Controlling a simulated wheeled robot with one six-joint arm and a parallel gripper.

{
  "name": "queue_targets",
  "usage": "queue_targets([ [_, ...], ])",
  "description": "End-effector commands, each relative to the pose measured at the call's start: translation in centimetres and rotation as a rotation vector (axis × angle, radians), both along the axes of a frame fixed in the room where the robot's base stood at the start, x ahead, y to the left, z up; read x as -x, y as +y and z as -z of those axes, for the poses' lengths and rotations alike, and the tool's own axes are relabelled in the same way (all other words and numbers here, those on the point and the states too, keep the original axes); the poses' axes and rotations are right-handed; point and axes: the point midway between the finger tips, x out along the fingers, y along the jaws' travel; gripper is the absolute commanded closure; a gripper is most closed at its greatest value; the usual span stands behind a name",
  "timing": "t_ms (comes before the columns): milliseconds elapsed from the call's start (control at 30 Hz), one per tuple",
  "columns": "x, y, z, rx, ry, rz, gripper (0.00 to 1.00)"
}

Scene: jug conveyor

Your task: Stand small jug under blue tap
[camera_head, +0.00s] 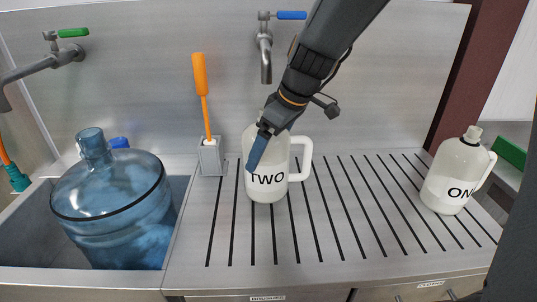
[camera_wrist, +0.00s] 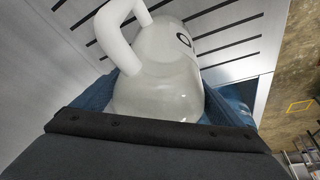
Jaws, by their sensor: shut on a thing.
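A white jug marked TWO (camera_head: 268,190) is upright at the slotted drainboard (camera_head: 340,262), its handle to the right. My gripper (camera_head: 262,145) reaches down from the upper right and is shut on the jug's upper part, hiding its mouth. In the wrist view the jug (camera_wrist: 160,85) sits between the blue fingers (camera_wrist: 165,108). The blue-handled tap (camera_head: 265,60) is on the back wall, and its spout appears above the jug in the head view. I cannot tell whether the jug's base touches the board. A white jug marked ONE (camera_head: 457,177) stands at the right.
A grey holder (camera_head: 211,158) with an orange-handled brush (camera_head: 201,90) stands just left of jug TWO. A big blue bottle (camera_head: 112,205) is in the sink (camera_head: 25,240), near a green-handled tap (camera_head: 60,50). The board between the jugs is clear.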

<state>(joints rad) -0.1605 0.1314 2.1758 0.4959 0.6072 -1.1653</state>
Motion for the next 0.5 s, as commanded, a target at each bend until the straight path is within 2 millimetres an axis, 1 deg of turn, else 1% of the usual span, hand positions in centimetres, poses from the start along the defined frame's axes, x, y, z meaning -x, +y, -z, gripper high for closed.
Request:
queue_targets([
  [33,0.2,-0.1,0.8,0.001,0.005,0.001,0.35],
  [100,0.2,-0.1,1.7,0.001,0.005,0.001,0.35],
  [200,0.1,-0.1,2.5,0.000,0.003,0.000,0.35],
  [500,0.0,-0.1,2.7,0.001,0.001,0.000,0.35],
])
